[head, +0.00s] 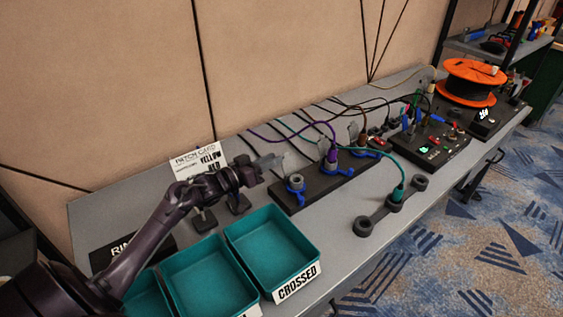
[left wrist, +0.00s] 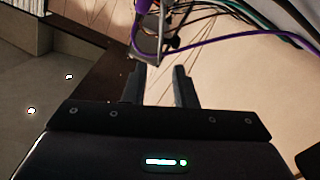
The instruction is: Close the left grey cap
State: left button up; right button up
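A dark panel (head: 318,190) on the bench carries a row of sockets with blue latches. The left socket (head: 296,183) shows a grey ring and no plug. The purple plug (head: 325,155) stands in the socket to its right, with a grey cap (head: 322,146) upright behind it. I cannot make out the left socket's own cap; my gripper may cover it. My left gripper (head: 274,160) is just left of and behind the left socket. In the left wrist view, its fingers (left wrist: 160,75) are apart with nothing between them. My right gripper is not in view.
Teal trays (head: 272,248), one labelled CROSSED, stand in front of the gripper. A patch card (head: 196,160) leans behind my arm. Purple, green and brown cables arch over the panel. An orange spool (head: 472,80) stands far right.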

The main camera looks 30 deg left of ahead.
aim_at(286, 161)
pick_arm(q)
jog(key=b+x, duration=0.2)
jog(key=x, duration=0.2)
jog(key=shift+c, duration=0.5)
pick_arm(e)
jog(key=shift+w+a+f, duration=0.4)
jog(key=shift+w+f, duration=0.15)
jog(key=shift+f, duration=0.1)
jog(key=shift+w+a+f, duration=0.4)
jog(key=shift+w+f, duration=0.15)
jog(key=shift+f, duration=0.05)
pick_arm(q)
grip_shut()
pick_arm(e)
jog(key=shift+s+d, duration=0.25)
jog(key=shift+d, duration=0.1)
